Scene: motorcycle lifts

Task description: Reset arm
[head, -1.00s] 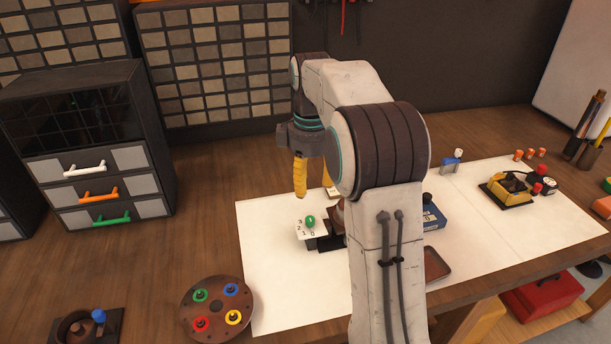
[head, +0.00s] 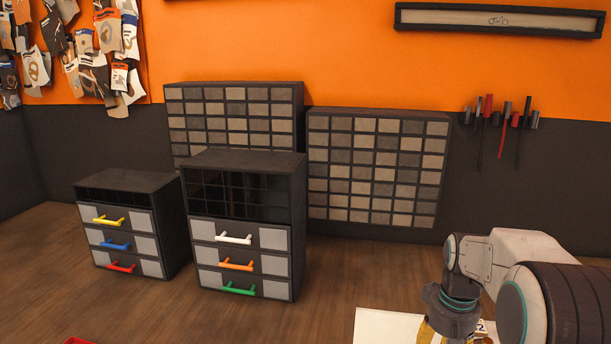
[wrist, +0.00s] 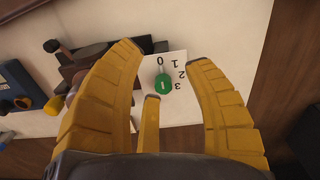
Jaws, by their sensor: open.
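My arm shows at the lower right of the head view, and my gripper's yellow part (head: 430,332) is cut off by the bottom edge there. In the wrist view my gripper (wrist: 166,62) has its yellow fingers spread wide with nothing between them. Beyond the fingers is a green knob (wrist: 163,85) on a white dial card (wrist: 173,68) marked 0 to 3. The knob appears below the fingers, apart from them.
A drawer cabinet (head: 243,222) with white, orange and green handles stands on the wooden bench. A second cabinet (head: 125,222) with yellow, blue and red handles is to its left. A blue box (wrist: 18,85) lies left of the dial.

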